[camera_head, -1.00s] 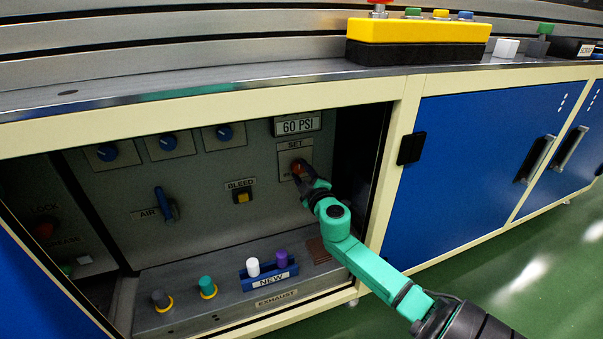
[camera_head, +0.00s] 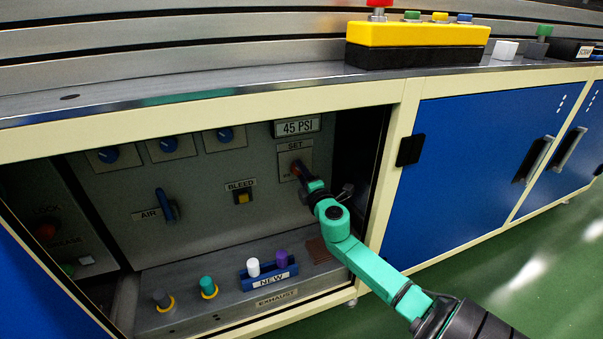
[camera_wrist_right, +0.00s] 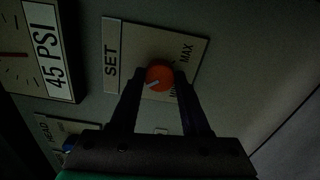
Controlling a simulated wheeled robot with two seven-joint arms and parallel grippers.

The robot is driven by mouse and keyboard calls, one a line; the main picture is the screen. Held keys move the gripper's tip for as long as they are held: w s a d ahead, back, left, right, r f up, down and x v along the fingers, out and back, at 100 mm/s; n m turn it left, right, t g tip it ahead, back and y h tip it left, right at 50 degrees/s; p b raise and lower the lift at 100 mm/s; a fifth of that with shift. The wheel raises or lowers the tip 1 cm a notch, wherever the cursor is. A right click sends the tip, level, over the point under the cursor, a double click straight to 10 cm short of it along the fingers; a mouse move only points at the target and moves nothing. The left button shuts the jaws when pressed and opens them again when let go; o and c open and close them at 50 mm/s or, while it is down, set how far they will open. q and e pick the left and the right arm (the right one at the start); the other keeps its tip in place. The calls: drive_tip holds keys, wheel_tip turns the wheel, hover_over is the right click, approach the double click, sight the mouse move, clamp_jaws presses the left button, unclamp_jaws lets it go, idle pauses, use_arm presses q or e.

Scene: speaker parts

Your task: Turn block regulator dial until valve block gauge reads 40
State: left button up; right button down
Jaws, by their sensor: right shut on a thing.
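The orange regulator dial (camera_wrist_right: 159,78) sits on a plate marked SET (camera_head: 295,146) on the cabinet's back panel. It also shows small in the head view (camera_head: 296,168). My right gripper (camera_wrist_right: 160,84) is shut on the dial, one finger on each side of it. A white pointer mark shows on the dial's face. The gauge readout (camera_head: 297,127) above the plate reads 45 PSI, and the same readout (camera_wrist_right: 56,62) shows in the right wrist view. Part of a gauge face with a red needle (camera_wrist_right: 14,54) shows beside it. My left gripper is not in view.
Blue dials (camera_head: 167,144) line the upper panel. A blue AIR lever (camera_head: 166,205) and a yellow BLEED button (camera_head: 243,198) are left of my right arm. A ledge below holds white (camera_head: 253,267) and purple (camera_head: 281,259) plugs. The cabinet frame (camera_head: 394,170) stands close right of the arm.

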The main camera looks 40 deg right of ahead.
drive_tip(key=shift+f+n, duration=0.1)
drive_tip(key=shift+n, duration=0.4)
drive_tip(key=shift+c, duration=1.9)
unclamp_jaws()
drive_tip(key=v, duration=1.4)
drive_tip(key=shift+s+a, duration=0.2)
drive_tip(key=shift+s, duration=0.1)
